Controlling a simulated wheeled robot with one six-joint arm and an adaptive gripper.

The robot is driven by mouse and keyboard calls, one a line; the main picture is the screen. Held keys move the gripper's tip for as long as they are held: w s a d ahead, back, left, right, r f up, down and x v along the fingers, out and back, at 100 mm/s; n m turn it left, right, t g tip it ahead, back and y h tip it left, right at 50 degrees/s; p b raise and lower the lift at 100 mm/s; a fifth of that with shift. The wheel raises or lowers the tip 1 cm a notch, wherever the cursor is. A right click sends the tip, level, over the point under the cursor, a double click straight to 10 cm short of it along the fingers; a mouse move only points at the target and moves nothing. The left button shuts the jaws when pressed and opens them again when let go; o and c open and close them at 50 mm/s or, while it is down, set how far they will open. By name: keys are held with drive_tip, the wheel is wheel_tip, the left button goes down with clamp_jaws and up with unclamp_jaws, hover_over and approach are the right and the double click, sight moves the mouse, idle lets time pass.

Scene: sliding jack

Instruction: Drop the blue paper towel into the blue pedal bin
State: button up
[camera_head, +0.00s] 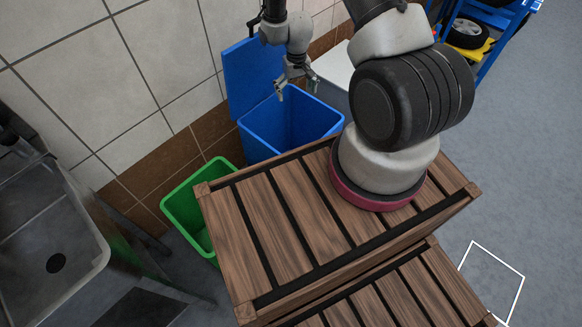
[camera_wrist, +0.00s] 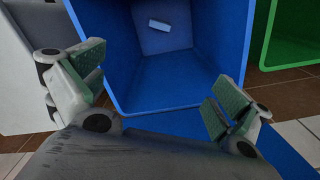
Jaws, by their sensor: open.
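The blue pedal bin (camera_head: 290,125) stands by the tiled wall with its lid (camera_head: 252,72) raised. In the wrist view I look down into the open bin (camera_wrist: 170,85). A small light blue piece (camera_wrist: 159,25), which looks like the blue paper towel, lies deep inside the bin, apart from my fingers. My gripper (camera_head: 296,88) hangs over the bin's opening near the lid. In the wrist view my gripper (camera_wrist: 158,84) has its green-padded fingers spread wide with nothing between them. The head view does not show the towel.
A green bin (camera_head: 203,205) stands left of the blue one, and it also shows in the wrist view (camera_wrist: 293,35). A slatted wooden top (camera_head: 285,225) lies in front. A metal sink (camera_head: 45,235) is at left. A blue cart (camera_head: 497,45) stands at the back right; floor is clear at right.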

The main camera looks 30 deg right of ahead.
wheel_tip(320, 180, up, 6)
drive_tip(key=shift+f, duration=0.2)
idle(0.3)
